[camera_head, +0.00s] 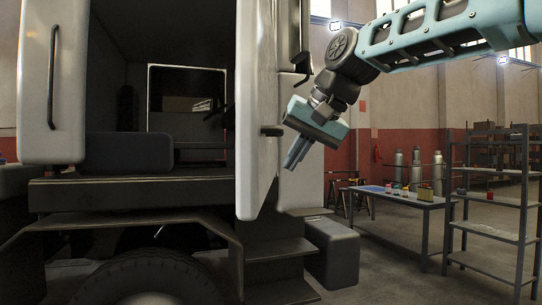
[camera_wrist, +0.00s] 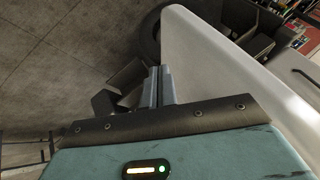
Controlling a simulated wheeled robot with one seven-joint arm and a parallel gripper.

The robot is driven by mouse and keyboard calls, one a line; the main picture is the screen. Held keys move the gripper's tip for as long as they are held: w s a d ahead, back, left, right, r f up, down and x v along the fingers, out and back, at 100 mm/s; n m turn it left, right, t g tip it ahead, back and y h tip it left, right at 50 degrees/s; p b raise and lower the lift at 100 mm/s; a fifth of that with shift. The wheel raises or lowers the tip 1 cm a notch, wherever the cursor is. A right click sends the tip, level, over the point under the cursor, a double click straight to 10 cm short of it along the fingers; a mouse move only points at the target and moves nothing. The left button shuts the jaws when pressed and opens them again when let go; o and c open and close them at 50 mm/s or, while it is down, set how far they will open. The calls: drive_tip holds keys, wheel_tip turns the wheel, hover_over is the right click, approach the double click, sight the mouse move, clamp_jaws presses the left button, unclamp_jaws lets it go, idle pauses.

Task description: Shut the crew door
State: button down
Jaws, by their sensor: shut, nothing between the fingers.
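The crew door (camera_head: 256,110) is a white panel of the truck cab, standing open and seen nearly edge-on in the head view. A dark handle (camera_head: 271,131) sticks out from its right side. In the wrist view the door (camera_wrist: 215,65) is the pale panel just right of the fingers. My gripper (camera_head: 292,163) is to the right of the door, fingers pointing down and slightly left. Its two fingers are together and empty, shown also in the wrist view (camera_wrist: 160,80). The fingers appear close to the door face; I cannot tell whether they touch it.
The cab opening with a dark seat (camera_head: 128,153) lies left of the door. Another white door panel (camera_head: 55,85) is at far left. Steps (camera_head: 280,270) and a wheel (camera_head: 150,280) are below.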

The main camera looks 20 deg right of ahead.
sight(259, 180)
drive_tip(key=shift+w+a+f+p, duration=0.1)
drive_tip(key=shift+w+a+p, duration=0.25)
drive_tip(key=shift+a, duration=0.3)
drive_tip(key=shift+w+a+f+p, duration=0.15)
drive_tip(key=shift+w+a+p, duration=0.15)
drive_tip(key=shift+a, duration=0.35)
drive_tip(key=shift+w+a+f+p, duration=0.1)
drive_tip(key=shift+w+a+p, duration=0.25)
drive_tip(key=shift+a, duration=0.3)
drive_tip(key=shift+a, duration=0.1)
